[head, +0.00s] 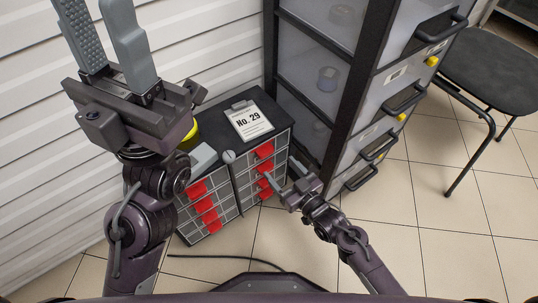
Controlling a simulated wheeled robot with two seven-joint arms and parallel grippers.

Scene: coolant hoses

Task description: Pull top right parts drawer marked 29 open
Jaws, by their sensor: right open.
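A small grey parts cabinet (219,187) with red-handled drawers stands on the floor by the wall. A clipboard card reading "No. 29" (249,121) lies on its dark top. The top right drawer's red handle (265,150) is on the cabinet's right section, and that drawer looks closed. I cannot read any number on the drawer fronts. My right gripper (284,172) is open and empty, its fingers apart in front of the right section, just below and right of the top handle. My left gripper (101,36) is raised at upper left, fingers apart, empty, away from the cabinet.
A tall dark-framed cabinet (352,104) with black handles stands close on the right of the parts cabinet. A grey box (203,157) and a yellow round thing (190,135), partly hidden by my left arm, are at left. A dark chair (490,75) is far right. A black cable (215,258) lies on the tiles.

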